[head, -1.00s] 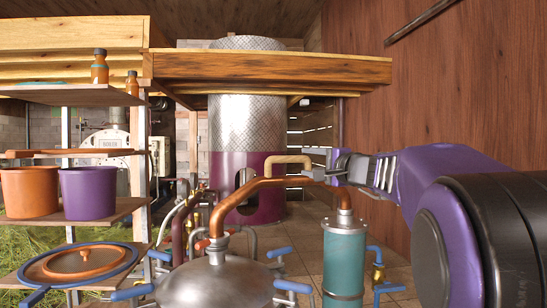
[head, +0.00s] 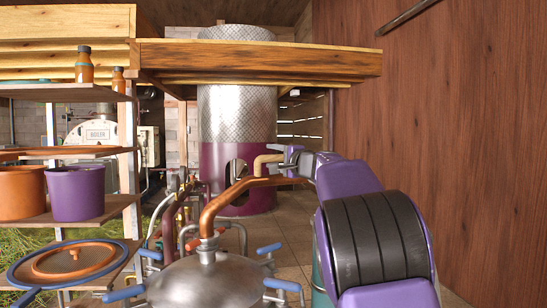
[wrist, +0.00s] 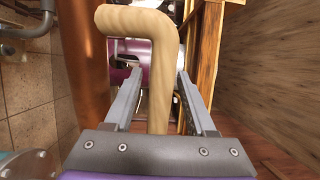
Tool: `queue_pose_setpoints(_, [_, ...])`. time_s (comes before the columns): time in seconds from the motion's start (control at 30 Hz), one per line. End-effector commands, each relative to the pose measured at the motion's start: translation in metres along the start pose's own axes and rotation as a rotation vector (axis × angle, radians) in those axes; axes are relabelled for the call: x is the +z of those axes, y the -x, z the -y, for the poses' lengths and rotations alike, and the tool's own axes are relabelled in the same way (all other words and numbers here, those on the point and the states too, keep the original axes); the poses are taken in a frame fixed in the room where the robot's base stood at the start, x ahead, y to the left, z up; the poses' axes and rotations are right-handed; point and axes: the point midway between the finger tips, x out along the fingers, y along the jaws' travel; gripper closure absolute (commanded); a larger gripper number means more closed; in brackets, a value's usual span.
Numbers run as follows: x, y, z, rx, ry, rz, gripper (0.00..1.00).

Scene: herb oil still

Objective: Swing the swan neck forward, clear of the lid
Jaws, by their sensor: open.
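The copper swan neck (head: 232,192) rises from the steel lid (head: 208,282) and bends right until my arm hides its far end. Its tan handle (head: 262,161) stands on top of the pipe. My gripper (head: 287,160) is at the right side of the handle, jaws open. In the wrist view, the handle (wrist: 160,75) runs between the two fingers (wrist: 158,80), with a gap on both sides. The copper pipe (wrist: 88,60) passes just left of the left finger. The teal condenser (head: 318,272) is mostly hidden behind my arm.
Blue-handled clamps (head: 283,285) ring the lid. A shelf (head: 105,208) with an orange pot (head: 22,193) and a purple pot (head: 76,193) stands at left. A wooden beam (head: 260,60) crosses above. A plank wall (head: 440,130) is at right.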

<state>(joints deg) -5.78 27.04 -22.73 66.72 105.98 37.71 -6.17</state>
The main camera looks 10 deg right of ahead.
Motion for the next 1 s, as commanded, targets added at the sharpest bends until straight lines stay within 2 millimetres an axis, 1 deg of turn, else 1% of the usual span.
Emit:
queue_pose_setpoints(0.07, [0.0000,0.0002,0.0000,0.000,0.000,0.000,0.46])
queue_pose_setpoints(0.1, [0.0000,0.0003,0.0001,0.000,0.000,0.000,0.53])
queue_pose_setpoints(0.27, [0.0000,0.0004,0.0001,0.000,0.000,0.000,0.82])
queue_pose_setpoints(0.3, [0.0000,0.0004,0.0002,0.000,0.000,0.000,0.89])
queue_pose_setpoints(0.37, [0.0000,0.0004,0.0002,0.000,0.000,0.000,1.00])
queue_pose_setpoints(1.0, [0.0000,0.0006,0.0007,-0.001,0.000,0.000,1.00])
